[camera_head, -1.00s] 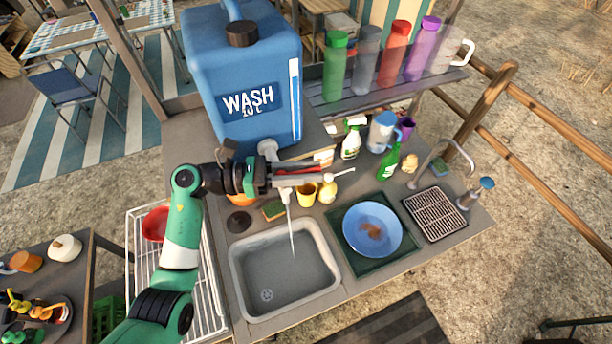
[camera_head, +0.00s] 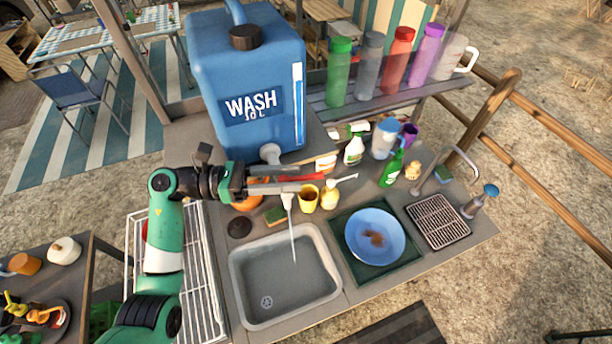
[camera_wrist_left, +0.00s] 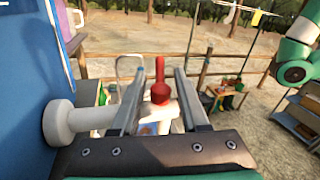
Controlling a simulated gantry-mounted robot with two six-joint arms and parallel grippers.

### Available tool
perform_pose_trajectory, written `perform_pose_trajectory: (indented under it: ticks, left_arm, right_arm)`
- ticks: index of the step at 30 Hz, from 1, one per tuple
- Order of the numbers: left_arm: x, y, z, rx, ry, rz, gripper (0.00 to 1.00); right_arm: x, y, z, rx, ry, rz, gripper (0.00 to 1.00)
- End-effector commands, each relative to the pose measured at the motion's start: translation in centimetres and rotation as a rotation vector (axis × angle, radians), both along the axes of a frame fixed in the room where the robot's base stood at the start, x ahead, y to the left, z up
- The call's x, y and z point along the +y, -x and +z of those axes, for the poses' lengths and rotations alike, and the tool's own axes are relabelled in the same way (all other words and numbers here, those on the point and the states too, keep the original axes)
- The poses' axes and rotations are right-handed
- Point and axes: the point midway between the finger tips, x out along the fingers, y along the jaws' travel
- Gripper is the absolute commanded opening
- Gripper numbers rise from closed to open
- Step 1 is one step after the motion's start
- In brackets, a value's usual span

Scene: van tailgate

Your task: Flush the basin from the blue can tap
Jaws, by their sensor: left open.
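The blue water can (camera_head: 246,75), marked WASH, stands at the back of the counter. Its white tap (camera_head: 270,153) sticks out low at the front, and a thin stream falls from the spout (camera_head: 287,201) into the grey basin (camera_head: 318,242). My left gripper (camera_head: 312,178) is open at the tap. The tap's red lever (camera_head: 302,178) lies between its fingers, also in the left wrist view (camera_wrist_left: 160,91), with gaps beside it. The white tap body (camera_wrist_left: 85,120) lies below and left there. The basin floor shows a drain and no items. My right gripper is not in view.
A blue plate (camera_head: 375,236) with a brown stain lies on a green mat right of the basin. Bottles line the shelf. A wire rack (camera_head: 200,270) is on the left.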

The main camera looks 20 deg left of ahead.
Motion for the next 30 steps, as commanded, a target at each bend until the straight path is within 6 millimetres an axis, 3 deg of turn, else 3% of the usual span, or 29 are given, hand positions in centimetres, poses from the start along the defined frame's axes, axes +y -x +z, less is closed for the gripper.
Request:
perform_pose_trajectory:
  ticks: [3, 9, 19, 26, 29, 30]
  left_arm:
    - [2.8, 1.4, -0.3, 0.000, 0.000, 0.005, 0.44]
    - [5.7, 3.0, -0.1, 0.001, 0.000, 0.002, 0.44]
    - [6.2, 3.3, 0.0, 0.001, 0.001, -0.001, 0.44]
    - [6.2, 3.3, 0.0, -0.017, -0.009, -0.001, 0.03]
    - [6.1, 3.5, 0.1, -0.120, -0.056, -0.010, 0.00]
    - [5.8, 4.2, 1.3, -0.220, -0.046, -0.039, 0.00]
  right_arm:
    - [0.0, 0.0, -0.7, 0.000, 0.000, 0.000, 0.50]
    - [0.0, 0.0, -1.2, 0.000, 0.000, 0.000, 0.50]
    - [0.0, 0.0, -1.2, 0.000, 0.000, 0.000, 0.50]
    - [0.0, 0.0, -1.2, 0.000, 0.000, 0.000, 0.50]
    - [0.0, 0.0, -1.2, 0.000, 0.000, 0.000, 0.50]
    - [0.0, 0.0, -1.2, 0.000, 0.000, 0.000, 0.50]
